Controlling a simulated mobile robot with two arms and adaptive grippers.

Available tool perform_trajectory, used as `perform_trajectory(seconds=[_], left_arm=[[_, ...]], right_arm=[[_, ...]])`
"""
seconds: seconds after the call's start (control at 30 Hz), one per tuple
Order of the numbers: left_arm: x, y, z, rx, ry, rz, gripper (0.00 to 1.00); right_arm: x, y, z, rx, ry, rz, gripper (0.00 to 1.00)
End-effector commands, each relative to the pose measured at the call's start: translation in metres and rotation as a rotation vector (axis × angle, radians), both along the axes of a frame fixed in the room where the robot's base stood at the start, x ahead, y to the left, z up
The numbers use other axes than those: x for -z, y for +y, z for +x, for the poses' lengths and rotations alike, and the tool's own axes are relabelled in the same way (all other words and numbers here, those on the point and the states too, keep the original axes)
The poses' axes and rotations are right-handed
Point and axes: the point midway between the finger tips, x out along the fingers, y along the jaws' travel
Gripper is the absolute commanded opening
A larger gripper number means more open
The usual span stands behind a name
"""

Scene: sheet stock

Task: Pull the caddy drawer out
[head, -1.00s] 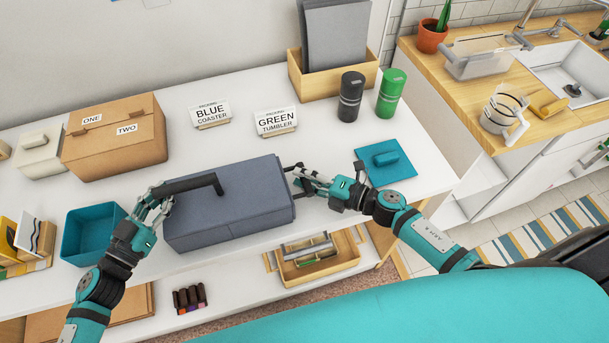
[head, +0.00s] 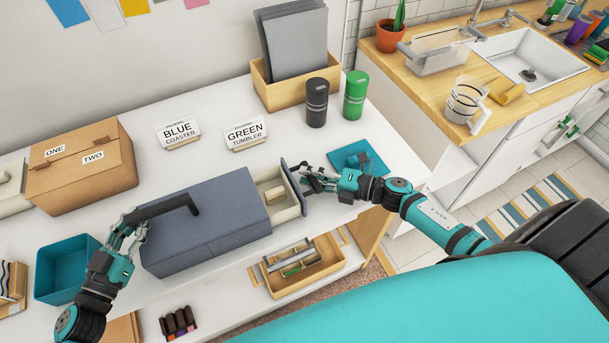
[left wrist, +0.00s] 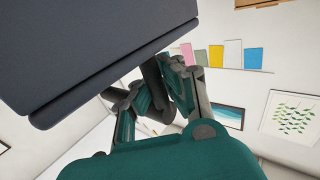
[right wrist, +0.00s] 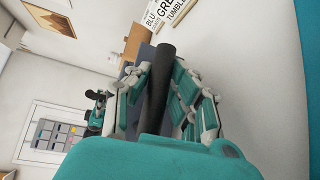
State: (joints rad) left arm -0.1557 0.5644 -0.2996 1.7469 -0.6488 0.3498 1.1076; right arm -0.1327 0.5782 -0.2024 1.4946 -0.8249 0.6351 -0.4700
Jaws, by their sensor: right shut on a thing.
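The blue-grey caddy (head: 215,215) stands on the white table. Its drawer (head: 287,205) is partly out at the right end, showing a pale inside with compartments. My right gripper (head: 310,177) is shut on the dark drawer handle (right wrist: 158,88), which lies between its fingers in the right wrist view. My left gripper (head: 130,228) is at the caddy's left end, with its fingers apart around the end of the dark carry handle (head: 170,207). In the left wrist view, a dark bar shows between these fingers; contact is not clear.
A teal bin (head: 65,270) stands left of the caddy. A teal coaster (head: 358,157) lies behind my right gripper. Black (head: 316,103) and green (head: 355,95) tumblers stand behind it. A wooden tray (head: 303,268) sits on the shelf below.

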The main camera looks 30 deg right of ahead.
Motion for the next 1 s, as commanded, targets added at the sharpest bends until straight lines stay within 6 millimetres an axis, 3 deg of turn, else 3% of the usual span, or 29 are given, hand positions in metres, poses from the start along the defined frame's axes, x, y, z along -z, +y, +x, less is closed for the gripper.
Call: perform_trajectory(seconds=[0.07, 0.1, 0.27, 0.63, 1.0], left_arm=[[-0.002, 0.002, 0.001, -0.003, -0.003, 0.001, 0.0], [-0.002, 0.002, 0.001, -0.003, -0.003, 0.001, 0.0], [-0.002, 0.001, 0.001, -0.002, -0.003, 0.001, 0.0], [-0.002, 0.0, 0.001, 0.0, -0.004, 0.0, 0.0], [-0.001, 0.0, 0.0, 0.001, -0.004, 0.0, 0.0]], right_arm=[[0.001, -0.001, 0.0, 0.001, 0.0, -0.003, 0.0], [0.001, -0.001, 0.0, 0.001, 0.0, -0.003, 0.24], [0.0, 0.0, 0.0, 0.001, 0.001, -0.002, 0.44], [0.0, -0.006, -0.006, 0.001, 0.002, -0.002, 0.44], [-0.009, -0.056, -0.059, 0.001, 0.006, -0.003, 0.44]])
